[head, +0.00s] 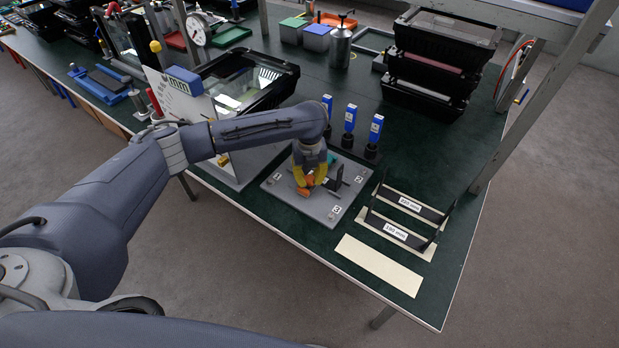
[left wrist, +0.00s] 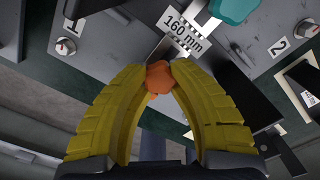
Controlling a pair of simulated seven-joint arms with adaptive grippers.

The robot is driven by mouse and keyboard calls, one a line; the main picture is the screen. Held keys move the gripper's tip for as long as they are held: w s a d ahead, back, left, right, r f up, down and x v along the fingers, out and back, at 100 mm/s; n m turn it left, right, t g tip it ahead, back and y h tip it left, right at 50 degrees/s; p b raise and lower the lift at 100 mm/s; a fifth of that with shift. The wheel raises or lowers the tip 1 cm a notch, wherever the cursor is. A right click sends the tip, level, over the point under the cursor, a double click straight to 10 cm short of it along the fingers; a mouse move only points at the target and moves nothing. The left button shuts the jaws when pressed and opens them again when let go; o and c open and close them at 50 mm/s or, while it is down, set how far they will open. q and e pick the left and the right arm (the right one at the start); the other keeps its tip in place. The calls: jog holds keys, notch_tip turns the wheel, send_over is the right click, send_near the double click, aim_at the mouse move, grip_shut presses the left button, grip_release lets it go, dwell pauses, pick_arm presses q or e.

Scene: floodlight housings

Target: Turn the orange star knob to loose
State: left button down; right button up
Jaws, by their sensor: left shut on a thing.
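The orange star knob (head: 305,191) is on the grey fixture plate (head: 318,208), which has marks 1, 2 and 3. In the left wrist view the orange star knob (left wrist: 160,78) sits between two curved yellow fingers. My left gripper (head: 308,180) reaches down over the plate, shut on the knob; its fingers hide part of it. In the left wrist view a "160 mm" label (left wrist: 184,34) lies just beyond the knob on a metal bar. A teal part (left wrist: 236,9) is close by. My right gripper is not in view.
A housing with a glass front (head: 245,85) stands behind my left arm. Stacked black housings (head: 440,60) are at the back right.

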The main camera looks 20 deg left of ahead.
pick_arm(q)
jog(key=n, duration=0.4)
jog(key=shift+s+d, duration=0.1)
jog(key=n, duration=0.9)
jog(key=shift+n, duration=2.2)
jog(key=shift+d, duration=0.1)
jog(key=c, duration=1)
grip_release()
